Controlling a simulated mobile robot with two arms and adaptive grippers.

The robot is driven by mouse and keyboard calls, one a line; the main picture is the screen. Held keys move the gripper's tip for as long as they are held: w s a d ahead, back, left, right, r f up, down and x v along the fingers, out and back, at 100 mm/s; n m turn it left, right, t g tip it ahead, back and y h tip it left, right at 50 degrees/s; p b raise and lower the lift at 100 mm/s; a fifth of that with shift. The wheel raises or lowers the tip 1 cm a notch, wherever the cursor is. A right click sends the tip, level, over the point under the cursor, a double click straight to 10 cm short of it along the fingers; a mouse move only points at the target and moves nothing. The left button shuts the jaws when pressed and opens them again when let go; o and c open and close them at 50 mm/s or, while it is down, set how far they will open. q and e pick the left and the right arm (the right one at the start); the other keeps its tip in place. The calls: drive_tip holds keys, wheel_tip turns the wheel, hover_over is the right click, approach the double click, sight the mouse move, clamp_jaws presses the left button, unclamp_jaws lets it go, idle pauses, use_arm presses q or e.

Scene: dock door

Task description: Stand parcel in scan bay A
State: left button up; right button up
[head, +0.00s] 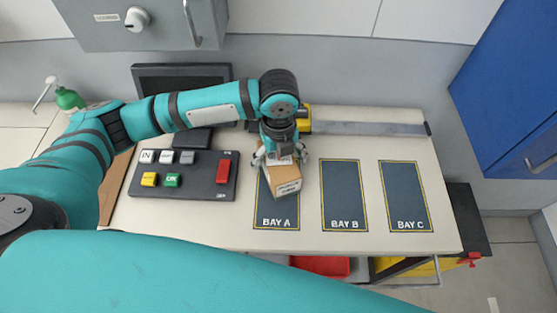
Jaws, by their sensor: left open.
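The parcel (287,184) is a small brown cardboard box with a white label, on the upper part of scan bay A (276,212). Bay A is a dark mat with a yellow outline on the table. My left gripper (281,160) points down over the parcel, with its open fingers at either side of the box top. It hides the parcel's back part, so I cannot tell whether the fingers touch it. My right gripper is not in view.
Bay B (344,205) and bay C (404,205) are empty, to the right. A button panel (200,186) is on the left of the table (241,217), with a monitor (180,79) behind it. A metal rail (370,129) runs along the back. A blue cabinet (515,90) stands at right.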

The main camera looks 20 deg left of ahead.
use_arm(q)
wheel_tip(320, 180, up, 10)
drive_tip(key=shift+f+b, duration=0.15)
drive_tip(key=shift+b, duration=1)
drive_tip(key=shift+r, duration=0.7)
